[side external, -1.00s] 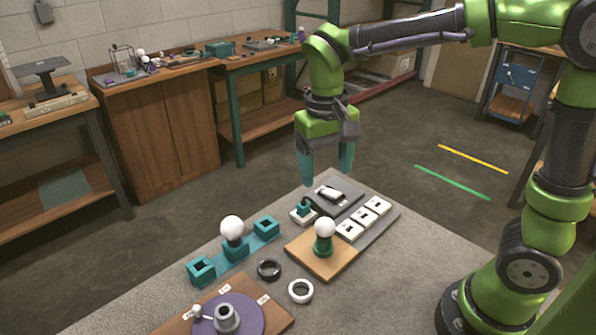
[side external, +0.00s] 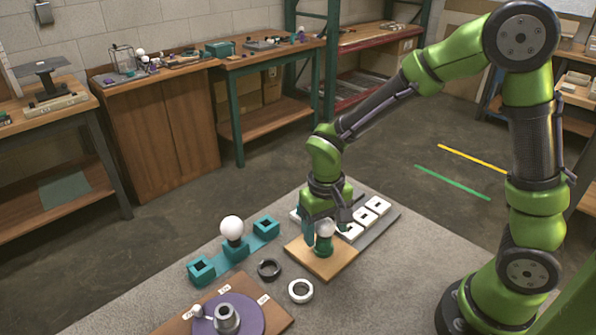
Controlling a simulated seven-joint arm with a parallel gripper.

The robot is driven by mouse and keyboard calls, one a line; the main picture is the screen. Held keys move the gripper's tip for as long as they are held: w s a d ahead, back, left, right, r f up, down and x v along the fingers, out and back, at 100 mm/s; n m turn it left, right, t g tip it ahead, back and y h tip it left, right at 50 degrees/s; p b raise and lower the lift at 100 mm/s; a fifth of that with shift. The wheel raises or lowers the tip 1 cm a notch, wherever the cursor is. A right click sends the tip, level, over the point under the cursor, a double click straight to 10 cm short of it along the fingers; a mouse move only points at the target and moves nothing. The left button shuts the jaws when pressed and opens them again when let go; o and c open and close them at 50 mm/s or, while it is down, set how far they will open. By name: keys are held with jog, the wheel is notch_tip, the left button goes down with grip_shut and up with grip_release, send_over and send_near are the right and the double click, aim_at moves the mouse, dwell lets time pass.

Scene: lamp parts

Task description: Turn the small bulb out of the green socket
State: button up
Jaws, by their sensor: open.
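The small white bulb (side external: 326,228) stands upright in the green socket (side external: 323,246) on a wooden board (side external: 336,264). My gripper (side external: 318,238) is low over the board, pointing down, with its teal fingers at the height of the bulb and socket. One finger shows just left of the bulb. The other finger is mostly hidden, and I cannot tell whether either touches the bulb. The jaws are open.
A black ring (side external: 269,269) and a white ring (side external: 300,290) lie in front. A purple disc (side external: 212,318) is at front left. White square pieces (side external: 377,205) sit behind right.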

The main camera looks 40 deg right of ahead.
jog(key=shift+f, duration=0.1)
jog(key=shift+c, duration=0.4)
jog(key=c, duration=0.9)
jog(key=n, duration=0.7)
jog(key=shift+s, duration=0.1)
jog(key=shift+n, duration=0.4)
jog(key=n, duration=0.4)
jog(key=shift+n, duration=1)
